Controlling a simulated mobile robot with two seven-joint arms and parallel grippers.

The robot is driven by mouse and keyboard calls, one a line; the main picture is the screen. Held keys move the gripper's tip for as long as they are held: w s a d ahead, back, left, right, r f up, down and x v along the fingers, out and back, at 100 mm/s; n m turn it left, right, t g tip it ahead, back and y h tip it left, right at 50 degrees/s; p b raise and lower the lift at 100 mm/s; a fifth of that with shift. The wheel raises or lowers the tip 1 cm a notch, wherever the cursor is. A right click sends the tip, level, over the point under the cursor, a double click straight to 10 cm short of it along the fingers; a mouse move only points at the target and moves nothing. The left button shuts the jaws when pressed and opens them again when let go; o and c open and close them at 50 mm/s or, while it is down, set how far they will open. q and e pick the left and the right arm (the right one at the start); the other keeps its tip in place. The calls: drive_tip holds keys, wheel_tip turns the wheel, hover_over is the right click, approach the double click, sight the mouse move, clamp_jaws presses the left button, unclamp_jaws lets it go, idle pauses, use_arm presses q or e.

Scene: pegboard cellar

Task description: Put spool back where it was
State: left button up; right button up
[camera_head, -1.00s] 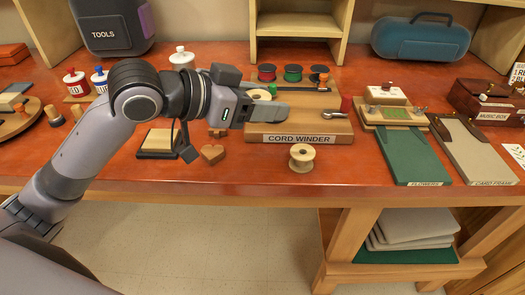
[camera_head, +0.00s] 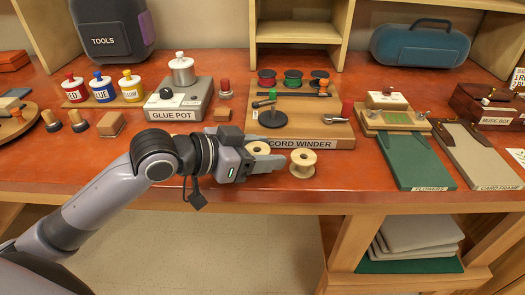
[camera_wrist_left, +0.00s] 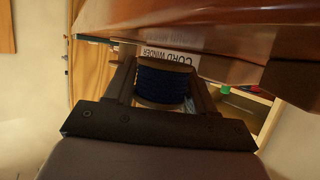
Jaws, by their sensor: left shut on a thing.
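My left gripper (camera_head: 274,161) is shut on a spool (camera_head: 257,147) near the front of the table. In the head view only the spool's pale top flange shows past the fingers. In the left wrist view the held spool (camera_wrist_left: 163,85) is wound with dark blue cord and sits between both fingers. My right gripper is not in view.
Red (camera_head: 267,77), green (camera_head: 293,77) and dark (camera_head: 319,77) topped pieces line the winder's back. The glue pot (camera_head: 178,105) stands left, the green flowers board (camera_head: 410,160) right. Table front between the bare spool and that board is clear.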

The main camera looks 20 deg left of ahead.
use_arm(q)
drive_tip(key=shift+f, duration=0.6)
drive_tip(key=o, duration=0.7)
drive_tip(key=shift+o, duration=0.2)
drive_tip(key=shift+r, duration=0.1)
drive_tip(key=shift+r, duration=0.3)
drive_tip(key=shift+s+a+r, duration=0.1)
drive_tip(key=shift+a+r, duration=0.05)
drive_tip(key=shift+r, duration=0.2)
drive_tip(key=v, duration=1.1)
drive_tip(key=shift+b, duration=0.35)
drive_tip(key=shift+s+a+r, duration=0.1)
drive_tip(key=shift+s+r, duration=0.05)
drive_tip(key=shift+s, duration=0.05)
